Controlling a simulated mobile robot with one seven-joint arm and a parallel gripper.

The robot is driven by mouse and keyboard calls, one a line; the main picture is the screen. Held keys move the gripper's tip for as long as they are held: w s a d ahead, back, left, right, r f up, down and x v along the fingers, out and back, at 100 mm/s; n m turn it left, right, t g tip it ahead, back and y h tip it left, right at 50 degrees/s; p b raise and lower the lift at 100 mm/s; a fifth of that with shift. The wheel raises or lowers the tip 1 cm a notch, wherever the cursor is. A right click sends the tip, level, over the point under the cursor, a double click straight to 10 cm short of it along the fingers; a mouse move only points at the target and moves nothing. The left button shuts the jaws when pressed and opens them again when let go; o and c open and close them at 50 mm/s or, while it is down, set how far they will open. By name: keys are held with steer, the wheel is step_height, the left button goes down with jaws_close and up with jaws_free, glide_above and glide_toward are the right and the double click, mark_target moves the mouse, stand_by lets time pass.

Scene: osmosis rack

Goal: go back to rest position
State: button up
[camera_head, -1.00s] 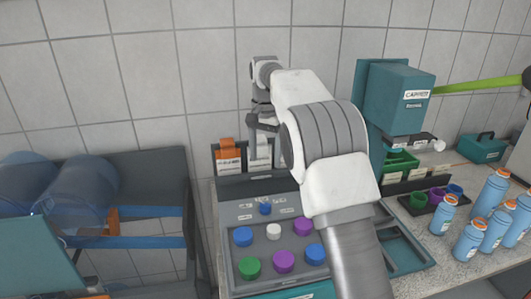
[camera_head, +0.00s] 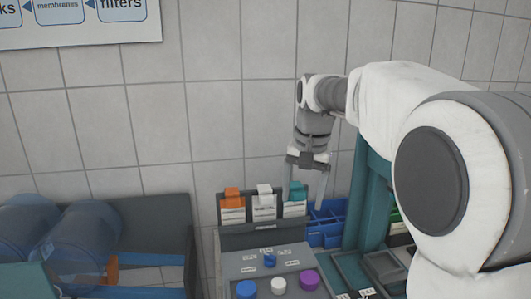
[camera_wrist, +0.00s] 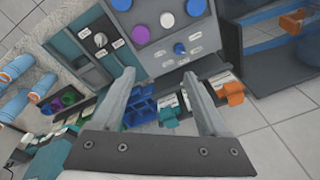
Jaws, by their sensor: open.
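My gripper (camera_head: 306,184) hangs from my raised arm near the tiled back wall, with its fingers pointing down. In the head view it is in front of or above the card holders at the back of the grey panel. In the wrist view my gripper (camera_wrist: 165,105) has its two fingers wide apart with nothing between them. Below the fingers are a blue compartment bin (camera_wrist: 140,104) and the card holders. My white and grey arm fills the right of the head view and hides much of the bench there.
The grey panel (camera_head: 232,266) carries blue, white and purple knobs. An orange-clipped card (camera_head: 232,206) and others stand behind it. A blue bin (camera_head: 328,222) and a teal column (camera_head: 366,200) stand to the right. Transparent blue cylinders (camera_head: 75,240) lie at left. Bottles (camera_wrist: 42,86) show in the wrist view.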

steer(key=s+d+r+n+t, duration=0.15)
steer(key=s+d, duration=0.25)
steer(key=s, duration=0.9)
steer(key=s+d+f+n+t, duration=0.1)
steer(key=s+f, duration=0.2)
steer(key=s, duration=0.3)
steer(key=s+d+f+n+t, duration=0.1)
steer(key=s+f, duration=0.3)
steer(key=s, duration=0.3)
steer(key=shift+h, duration=0.3)
steer(key=shift+s+n, duration=0.1)
steer(key=shift+n, duration=0.15)
